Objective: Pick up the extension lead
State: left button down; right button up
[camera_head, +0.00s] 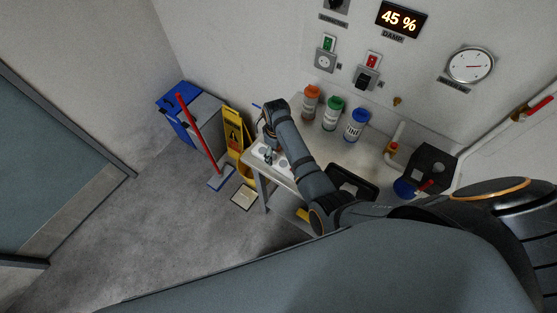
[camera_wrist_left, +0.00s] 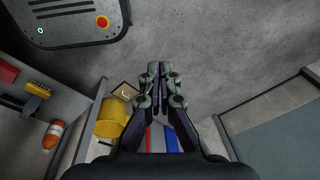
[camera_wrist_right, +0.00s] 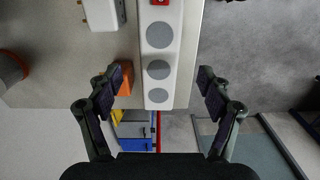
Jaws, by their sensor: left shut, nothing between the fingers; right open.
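The extension lead is a white strip with round grey sockets and a red switch; in the right wrist view its strip (camera_wrist_right: 159,60) runs lengthwise between my open fingers. In the head view the strip (camera_head: 262,151) lies on the table's left end, partly hidden by my right arm. My right gripper (camera_wrist_right: 161,78) is open, with a finger on each side of the strip; it shows small in the head view (camera_head: 268,156). I cannot tell whether a finger touches the strip. My left gripper (camera_wrist_left: 160,75) is shut and empty over the floor, away from the lead.
An orange block (camera_wrist_right: 126,79) sits close beside the left finger in the right wrist view. Orange (camera_head: 310,102), green (camera_head: 332,113) and blue-capped (camera_head: 355,125) bottles stand along the back of the table. A yellow floor sign (camera_head: 233,128) and red-handled broom (camera_head: 200,137) stand left of it.

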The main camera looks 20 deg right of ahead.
aim_at(276, 159)
jog(key=shift+d+f, duration=0.2)
jog(key=shift+f, duration=0.3)
jog(key=shift+w+a+f, duration=0.1)
jog(key=shift+w+f, duration=0.05)
jog(key=shift+f, duration=0.05)
jog(key=shift+a, duration=0.25)
jog(key=shift+a+f, duration=0.2)
jog(key=shift+f, duration=0.55)
notch_tip(276, 159, down, 4)
jog(key=b, duration=0.3)
jog(key=shift+d+r+b, duration=0.15)
jog(key=shift+r+b, duration=0.1)
jog(key=shift+b, duration=0.1)
jog(key=shift+d+f+b, duration=0.1)
jog(key=shift+f+b, duration=0.15)
jog(key=shift+b, duration=0.05)
jog(key=shift+w+r, duration=0.1)
jog(key=shift+r, duration=0.1)
jog(key=shift+c, duration=0.2)
jog(key=c, duration=0.7)
pick_arm(q)
notch_tip(276, 159, down, 4)
jog(key=shift+w+d+f, duration=0.1)
jog(key=shift+w+d, duration=0.05)
pick_arm(e)
jog(key=c, duration=0.8)
